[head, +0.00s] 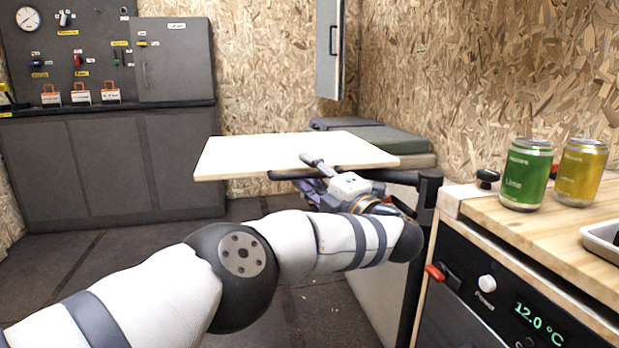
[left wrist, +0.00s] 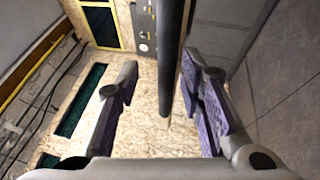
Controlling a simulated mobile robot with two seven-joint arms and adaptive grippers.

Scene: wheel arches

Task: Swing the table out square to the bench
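The table is a pale flat board (head: 265,155), level, at the middle of the head view. A dark support bar (head: 398,177) runs under its near edge to a dark upright post (head: 429,190) at the corner of the wooden bench (head: 480,207). My left gripper (head: 316,176) is at the table's near edge by this bar, partly hidden by its own wrist. In the left wrist view a dark bar (left wrist: 171,60) shows between the spread fingers of my left gripper (left wrist: 158,78), closer to the right finger, with a clear gap to the left one. My right gripper is not in view.
A green can (head: 527,175) and a yellow can (head: 580,172) stand on the bench, with a tray (head: 602,236) at its right edge. Grey cushions (head: 375,138) lie behind the table. A grey cabinet (head: 110,165) stands at back left. The floor before it is clear.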

